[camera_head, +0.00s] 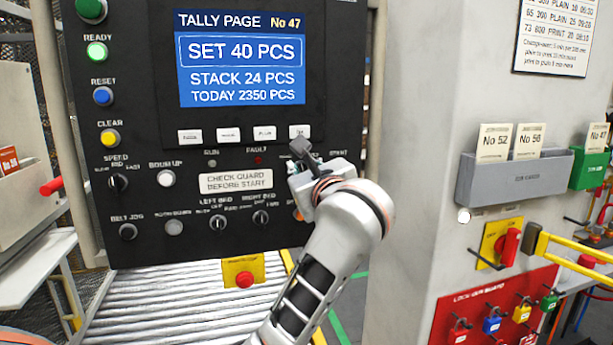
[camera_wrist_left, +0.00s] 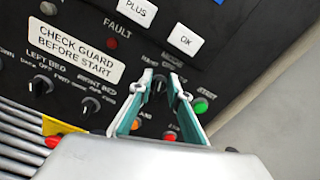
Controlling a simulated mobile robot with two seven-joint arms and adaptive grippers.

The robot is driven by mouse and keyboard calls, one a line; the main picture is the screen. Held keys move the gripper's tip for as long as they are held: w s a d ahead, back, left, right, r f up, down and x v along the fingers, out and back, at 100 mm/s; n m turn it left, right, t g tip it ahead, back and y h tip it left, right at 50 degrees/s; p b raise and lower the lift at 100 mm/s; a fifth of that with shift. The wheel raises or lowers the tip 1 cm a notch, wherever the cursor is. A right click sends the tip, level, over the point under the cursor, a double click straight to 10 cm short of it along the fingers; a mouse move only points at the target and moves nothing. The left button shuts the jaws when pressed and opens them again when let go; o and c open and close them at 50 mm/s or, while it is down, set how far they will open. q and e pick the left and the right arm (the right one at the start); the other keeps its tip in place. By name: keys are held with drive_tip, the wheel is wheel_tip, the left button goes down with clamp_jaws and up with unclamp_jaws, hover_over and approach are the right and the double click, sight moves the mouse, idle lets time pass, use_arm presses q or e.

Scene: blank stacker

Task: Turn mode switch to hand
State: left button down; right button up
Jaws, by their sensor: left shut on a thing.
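The mode switch (camera_wrist_left: 158,89) is a small black knob on the dark control panel (camera_head: 140,60), below the white OK key (camera_wrist_left: 186,41). My left gripper (camera_wrist_left: 160,77) has one finger on each side of this knob and is shut on it. In the head view my left gripper (camera_head: 300,149) is at the panel's lower right, and the gripper and wrist hide the knob there. The lettering around the knob is too blurred and covered to tell which way it points. My right gripper is in neither view.
A green start button (camera_wrist_left: 200,106) is close beside the right finger. The bed knobs (camera_wrist_left: 90,105) and a red fault lamp (camera_wrist_left: 112,43) are to the left. A roller conveyor (camera_head: 165,300) lies below the panel. A grey pillar (camera_head: 415,150) stands to the right.

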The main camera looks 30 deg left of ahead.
use_arm(q)
drive_tip(key=n+b, duration=0.2)
drive_tip(key=n, duration=0.1)
drive_tip(key=shift+a+f, duration=0.1)
drive_tip(key=shift+f, duration=0.25)
drive_tip(key=shift+s+n+b, duration=0.15)
drive_tip(key=shift+n+b, duration=0.4)
drive_tip(key=shift+n, duration=0.15)
drive_tip(key=shift+r+n+b, duration=0.1)
drive_tip(key=shift+n+b, duration=0.2)
drive_tip(key=shift+n, duration=0.1)
drive_tip(key=shift+s, duration=0.1)
drive_tip(key=shift+r, duration=0.1)
drive_tip(key=c, duration=2.2)
unclamp_jaws()
drive_tip(key=v, duration=0.7)
drive_tip(key=shift+s, duration=0.15)
